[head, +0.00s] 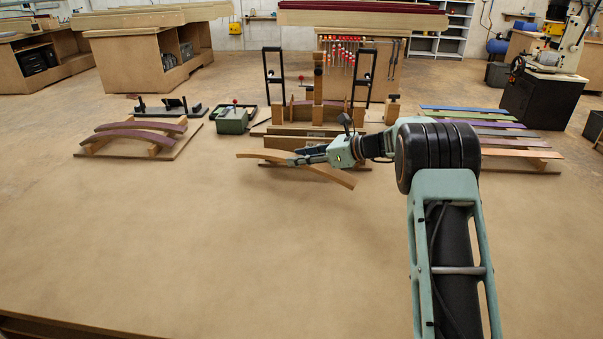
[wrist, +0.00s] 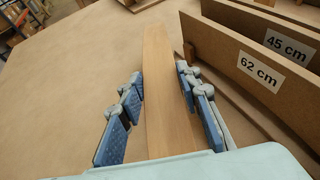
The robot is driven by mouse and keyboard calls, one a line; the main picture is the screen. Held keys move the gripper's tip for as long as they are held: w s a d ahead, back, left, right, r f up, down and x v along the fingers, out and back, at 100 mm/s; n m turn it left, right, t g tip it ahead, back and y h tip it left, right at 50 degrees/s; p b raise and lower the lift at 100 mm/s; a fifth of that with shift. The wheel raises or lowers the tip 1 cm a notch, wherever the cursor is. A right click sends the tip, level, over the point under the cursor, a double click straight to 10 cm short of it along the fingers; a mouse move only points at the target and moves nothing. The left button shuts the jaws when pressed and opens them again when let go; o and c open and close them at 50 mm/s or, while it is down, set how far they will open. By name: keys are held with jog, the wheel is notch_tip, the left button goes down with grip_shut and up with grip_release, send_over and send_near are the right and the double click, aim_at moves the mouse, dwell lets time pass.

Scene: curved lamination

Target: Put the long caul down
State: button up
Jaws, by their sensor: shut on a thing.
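The long caul (head: 332,176) is a curved, light-wood strip. My gripper (head: 299,160) is shut on it near its middle, and both its ends stick out past the fingers. In the wrist view the caul (wrist: 168,80) runs away from me between the blue finger pads of my gripper (wrist: 160,105).
Dark red curved strips (head: 140,136) rest on a wooden stand at the left. A green box (head: 232,122) stands behind. A press with black upright frames (head: 274,75) is at the back centre. Coloured strips (head: 475,124) lie at the right. The table's front (head: 190,240) is clear.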

send_over(300, 185)
jog(key=shift+f+b, duration=0.4)
jog(key=shift+f, duration=1.75)
jog(key=shift+f, duration=0.2)
jog(key=o, duration=1.3)
